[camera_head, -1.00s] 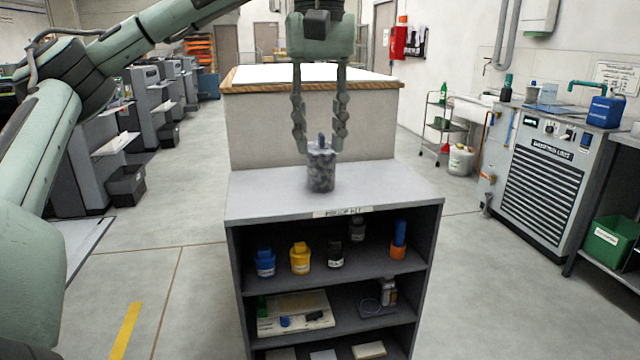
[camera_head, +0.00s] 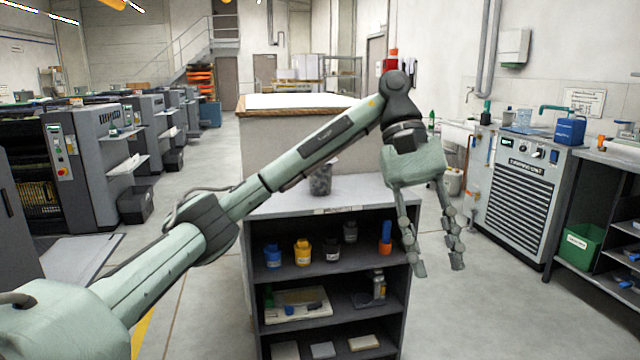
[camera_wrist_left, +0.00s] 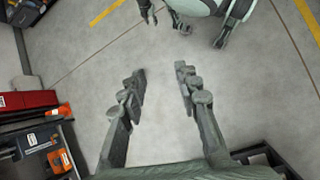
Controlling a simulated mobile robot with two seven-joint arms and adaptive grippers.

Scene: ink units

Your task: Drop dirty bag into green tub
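The dirty bag, a mottled dark grey bundle (camera_head: 320,181), stands on the top of the grey shelf unit (camera_head: 375,192); my left forearm passes in front and hides its upper part. My left gripper (camera_head: 438,268) hangs fingers down to the right of the shelf unit, away from the bag. Its fingers are apart, with only floor between them in the wrist view (camera_wrist_left: 160,85). The green tub (camera_head: 580,246) sits on the lower shelf of the bench at the right, well right of the gripper. Dark finger-like parts show at the wrist view's top edge; their grip is unclear.
The shelf unit holds blue, yellow and dark bottles (camera_head: 303,253). A grey machine with a slatted front (camera_head: 518,200) stands left of the tub. The floor between shelf unit and machine (camera_head: 475,300) is clear. A large white-topped table (camera_head: 290,101) stands behind.

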